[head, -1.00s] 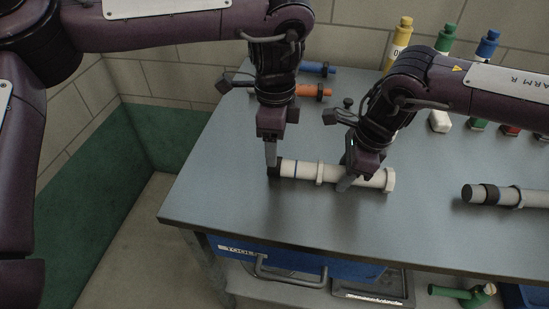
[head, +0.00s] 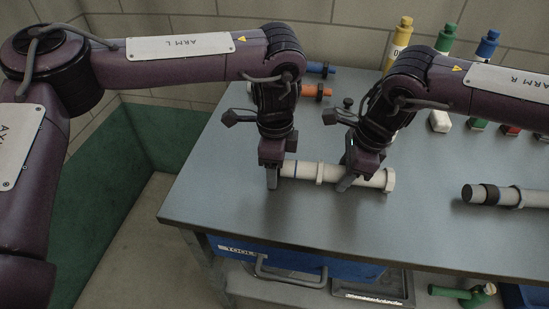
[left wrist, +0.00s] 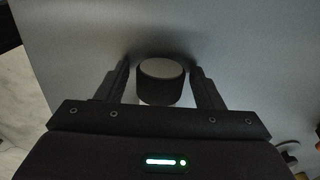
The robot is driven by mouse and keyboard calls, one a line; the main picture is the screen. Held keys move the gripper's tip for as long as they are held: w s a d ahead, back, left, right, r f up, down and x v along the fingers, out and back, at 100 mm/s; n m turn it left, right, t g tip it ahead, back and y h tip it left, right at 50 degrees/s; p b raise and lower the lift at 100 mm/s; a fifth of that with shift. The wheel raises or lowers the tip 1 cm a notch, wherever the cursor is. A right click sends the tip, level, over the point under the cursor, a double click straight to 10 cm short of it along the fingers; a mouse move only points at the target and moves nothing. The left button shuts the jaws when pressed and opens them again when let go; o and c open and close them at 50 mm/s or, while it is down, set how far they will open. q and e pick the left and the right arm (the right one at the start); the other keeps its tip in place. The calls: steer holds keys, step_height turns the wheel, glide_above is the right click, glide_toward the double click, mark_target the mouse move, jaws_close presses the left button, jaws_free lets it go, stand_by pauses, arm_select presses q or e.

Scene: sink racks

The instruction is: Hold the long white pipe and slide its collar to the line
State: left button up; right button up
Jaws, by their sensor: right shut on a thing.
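The long white pipe (head: 306,171) lies along the bench, with a thin blue line (head: 295,170) around it, a pale ring (head: 320,173) near its middle and a wide nut-like right end (head: 390,180). My right gripper (head: 346,183) is shut on the pipe, right of the pale ring. My left gripper (head: 272,180) is at the pipe's left end and hides most of it in the head view. In the left wrist view, the dark collar (left wrist: 160,88) at the pipe's end is between the open fingers, with a gap on each side.
Another pipe (head: 508,196) with a dark band lies at the right of the bench (head: 230,200). Blue and orange pieces (head: 316,91) lie behind my left gripper. Yellow, green and blue bottles stand at the back. The front left of the bench is clear.

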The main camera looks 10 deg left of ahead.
mark_target(289, 162)
arm_select(q)
steer(key=c, duration=0.8)
steer(key=shift+w+d, duration=0.1)
steer(key=shift+d, duration=1.4)
steer(key=o, duration=1)
steer(key=shift+a, duration=0.1)
steer(key=shift+c, duration=0.2)
steer(key=shift+r, duration=0.1)
steer(key=shift+r, duration=3.45)
arm_select(e)
steer(key=o, duration=1)
